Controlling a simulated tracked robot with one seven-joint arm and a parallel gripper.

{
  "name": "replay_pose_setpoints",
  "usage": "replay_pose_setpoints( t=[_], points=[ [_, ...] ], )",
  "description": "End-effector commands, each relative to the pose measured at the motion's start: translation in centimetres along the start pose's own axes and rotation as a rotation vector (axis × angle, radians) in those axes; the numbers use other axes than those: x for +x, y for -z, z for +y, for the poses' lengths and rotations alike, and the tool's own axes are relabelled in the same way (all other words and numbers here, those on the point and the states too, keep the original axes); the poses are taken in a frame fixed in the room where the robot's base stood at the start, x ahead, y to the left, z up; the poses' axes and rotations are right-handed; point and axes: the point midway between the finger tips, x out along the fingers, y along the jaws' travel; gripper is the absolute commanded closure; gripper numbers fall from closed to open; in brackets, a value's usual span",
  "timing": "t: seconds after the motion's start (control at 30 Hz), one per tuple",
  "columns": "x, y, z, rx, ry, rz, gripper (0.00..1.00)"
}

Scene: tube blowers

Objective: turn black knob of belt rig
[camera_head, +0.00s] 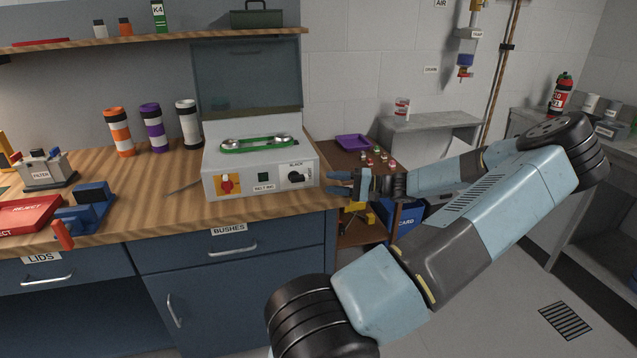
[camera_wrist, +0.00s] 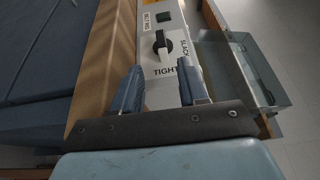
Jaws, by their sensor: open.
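The belt rig (camera_head: 215,162) is a light grey box on the wooden bench, with a green belt over two pulleys on top and a raised clear cover behind. Its black knob (camera_head: 296,176) is at the right of the front panel. In the wrist view the knob (camera_wrist: 161,44) has a white mark and sits between the labels SLACK and TIGHT. My gripper (camera_head: 340,183) is just right of and in front of the panel. In the wrist view my gripper (camera_wrist: 158,78) is open and empty, its fingers pointing toward the knob, which lies beyond the fingertips, apparently untouched.
A red-on-yellow switch (camera_head: 227,184) is at the panel's left. A blue clamp (camera_head: 90,200) and red reject box (camera_head: 28,213) are further left on the bench. A side shelf with a purple tray (camera_head: 354,142) and small red-topped items stands to the right.

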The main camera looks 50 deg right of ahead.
Motion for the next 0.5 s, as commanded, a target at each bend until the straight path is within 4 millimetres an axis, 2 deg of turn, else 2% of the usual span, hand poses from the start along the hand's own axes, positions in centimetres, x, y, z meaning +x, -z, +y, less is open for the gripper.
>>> replay_pose_setpoints(
  t=[0.03,0.2,0.5],
  points=[
    [-1.0,0.1,0.0,-0.002,-0.001,0.003,0.57],
    [-3.2,0.0,0.0,-0.001,-0.001,0.001,0.57],
    [-4.4,0.0,0.0,-0.001,0.000,0.000,0.57]
  ],
)
